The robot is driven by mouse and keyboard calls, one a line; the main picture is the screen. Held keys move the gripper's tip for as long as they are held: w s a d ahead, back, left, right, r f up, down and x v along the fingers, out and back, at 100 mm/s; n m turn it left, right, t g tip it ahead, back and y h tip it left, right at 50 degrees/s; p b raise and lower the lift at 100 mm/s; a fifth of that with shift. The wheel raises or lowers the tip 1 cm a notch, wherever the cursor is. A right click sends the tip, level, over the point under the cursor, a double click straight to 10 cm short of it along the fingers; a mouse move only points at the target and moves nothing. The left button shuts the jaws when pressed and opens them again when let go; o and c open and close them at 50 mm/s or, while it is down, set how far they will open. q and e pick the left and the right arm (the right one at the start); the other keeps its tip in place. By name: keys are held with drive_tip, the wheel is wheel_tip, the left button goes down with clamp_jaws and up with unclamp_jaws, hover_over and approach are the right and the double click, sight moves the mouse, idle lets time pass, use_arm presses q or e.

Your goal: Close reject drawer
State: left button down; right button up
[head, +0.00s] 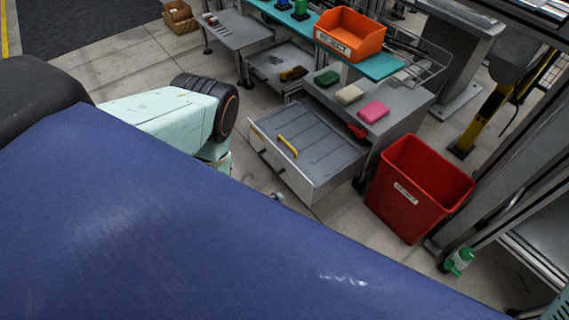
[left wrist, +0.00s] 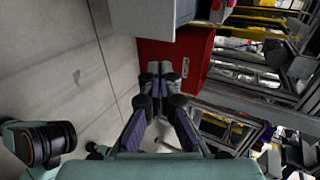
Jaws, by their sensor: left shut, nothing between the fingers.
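The drawer (head: 310,145) under the grey bench stands pulled out, its grey inside open to view. It has a pale front panel (head: 280,165) and a yellow handle (head: 287,146). I cannot read a label on it. My left arm comes in from the left in the head view, and the blue body hides most of its far end. In the left wrist view my left gripper (left wrist: 160,72) is shut and empty, with its fingertips in front of the red bin (left wrist: 188,55). I cannot tell whether it touches anything. My right gripper is not in view.
The red bin (head: 415,190) stands just right of the drawer. An orange bin labelled REJECT (head: 350,35) sits on the teal shelf (head: 375,67). Green, cream and pink blocks (head: 373,111) lie on the bench (head: 402,100). Bare floor (head: 140,62) lies left of the drawer.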

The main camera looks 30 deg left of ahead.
use_arm(q)
drive_tip(key=b, duration=0.4)
approach(311, 185)
wheel_tip(311, 185, down, 3)
drive_tip(key=w, duration=0.1)
drive_tip(key=w+d+b, duration=0.1)
drive_tip(key=w, duration=0.2)
drive_tip(key=shift+w+d+f, duration=0.1)
drive_tip(key=shift+d+f, duration=0.1)
drive_tip(key=shift+f, duration=0.1)
drive_tip(key=shift+w+d+r+b, duration=0.1)
drive_tip(key=shift+w+d+b, duration=0.2)
drive_tip(key=shift+w, duration=0.2)
